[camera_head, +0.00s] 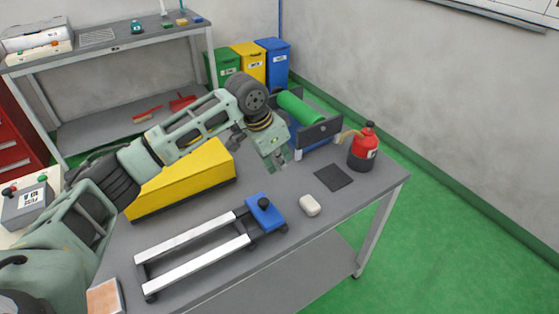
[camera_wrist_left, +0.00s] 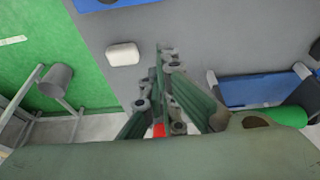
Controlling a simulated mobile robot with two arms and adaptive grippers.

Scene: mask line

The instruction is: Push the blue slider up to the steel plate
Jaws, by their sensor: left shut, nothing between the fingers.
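The blue slider (camera_head: 263,214), a flat block with a black knob on top, sits at the right end of two pale rails (camera_head: 195,245) on a dark frame. Its blue edge shows at the top of the left wrist view (camera_wrist_left: 108,4). I cannot make out for certain which part is the steel plate. My left gripper (camera_head: 280,163) is shut and empty, pointing down above the table behind the slider and apart from it. Its closed fingers also show in the left wrist view (camera_wrist_left: 165,55). My right gripper is not in view.
A white block (camera_head: 310,205) lies right of the slider, with a dark flat pad (camera_head: 333,177) behind it. A yellow box (camera_head: 185,182) stands behind the rails. A green roller on a blue stand (camera_head: 312,137) and a red bottle (camera_head: 364,147) stand at the back right.

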